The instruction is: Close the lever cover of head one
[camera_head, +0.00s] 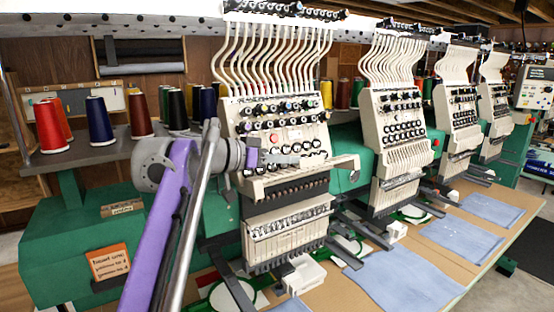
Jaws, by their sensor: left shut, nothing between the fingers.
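Head one (272,125) is the nearest cream embroidery head, with rows of black knobs and thread tubes above. Its lever cover (318,170) is a cream flap across the front that stands out from the head, with its right end jutting past the head's side. A row of dark levers (290,193) shows below it. My left gripper (287,159) is shut and empty, just in front of the head's face above the cover's left half. I cannot tell whether its tips touch the cover. My purple arm hides the area left of the head. My right gripper is not in view.
More heads (402,140) stand in a row to the right. Thread cones (99,121) stand on a grey shelf at left. An orange note (109,262) is on the green machine body. Blue cloth pieces (405,278) lie on the table below. Some space is open between the first two heads.

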